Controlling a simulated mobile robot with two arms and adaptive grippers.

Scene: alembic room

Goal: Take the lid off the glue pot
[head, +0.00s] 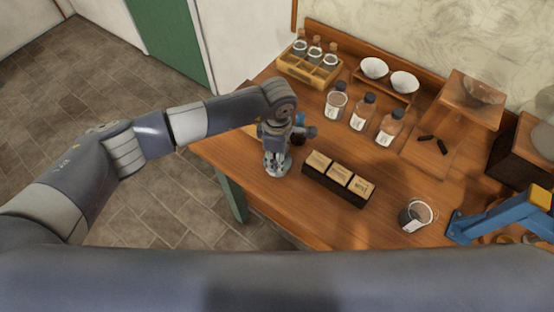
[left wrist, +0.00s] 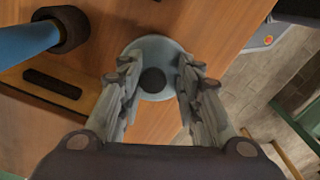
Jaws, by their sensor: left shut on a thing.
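In the left wrist view, the glue pot lid (left wrist: 153,52) is a pale blue-grey disc with a dark round knob (left wrist: 153,80) at its middle. My left gripper (left wrist: 153,84) has its fingers on both sides of the disc, shut on it. In the head view, my left gripper (head: 277,163) points down near the table's left front edge and covers most of what it holds. The pot under the lid is hidden, and I cannot tell whether the lid touches it. My right gripper is not in view.
On the wooden table (head: 285,208), a dark box with three compartments (head: 337,182) stands just right of the gripper. A glass beaker (head: 416,214) and a blue stand (head: 487,217) are at the right. Bottles (head: 361,112) and a yellow rack (head: 310,66) stand behind.

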